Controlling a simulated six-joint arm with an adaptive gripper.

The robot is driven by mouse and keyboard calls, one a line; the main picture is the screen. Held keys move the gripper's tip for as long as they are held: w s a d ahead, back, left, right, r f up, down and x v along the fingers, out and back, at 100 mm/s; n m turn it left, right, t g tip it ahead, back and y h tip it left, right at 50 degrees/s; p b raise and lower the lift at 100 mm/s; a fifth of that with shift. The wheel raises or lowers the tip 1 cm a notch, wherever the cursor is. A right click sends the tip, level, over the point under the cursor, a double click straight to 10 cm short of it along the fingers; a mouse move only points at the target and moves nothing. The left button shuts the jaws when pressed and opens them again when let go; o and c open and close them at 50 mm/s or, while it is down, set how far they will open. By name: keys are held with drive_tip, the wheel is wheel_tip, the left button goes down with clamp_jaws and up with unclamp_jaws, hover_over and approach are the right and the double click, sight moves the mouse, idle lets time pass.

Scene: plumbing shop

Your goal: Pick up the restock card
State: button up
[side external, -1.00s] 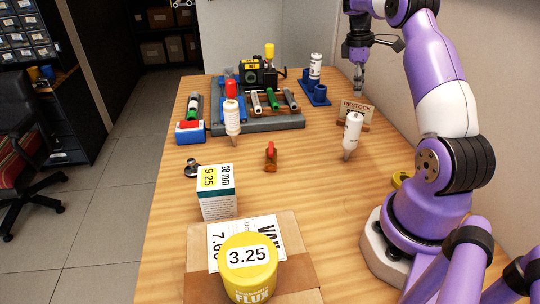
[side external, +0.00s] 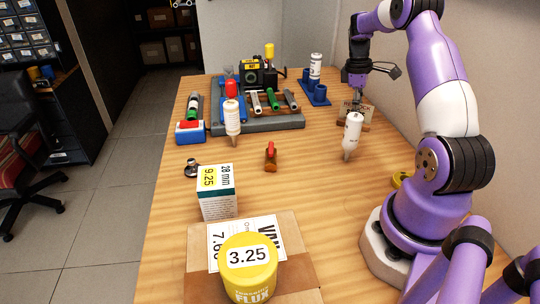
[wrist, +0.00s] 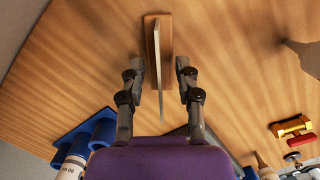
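The restock card (side external: 346,110) stands upright in a small wooden holder (side external: 367,121) at the right side of the bench, partly covered by my gripper in the side view. My gripper (side external: 357,98) points down over the card. In the wrist view the card (wrist: 157,60) shows nearly edge-on, rising from its wooden holder (wrist: 150,22). My gripper (wrist: 161,72) is open, with one finger on each side of the card and a visible gap on both sides.
A white bottle (side external: 352,134) stands nozzle-down just in front of the card. A blue rack (side external: 316,94) with a bottle stands behind, left of my gripper. A grey tray (side external: 258,122) with pipes lies further left. The middle bench is mostly clear.

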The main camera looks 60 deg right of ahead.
drive_tip(key=shift+f, duration=0.2)
idle(0.3)
clamp_jaws()
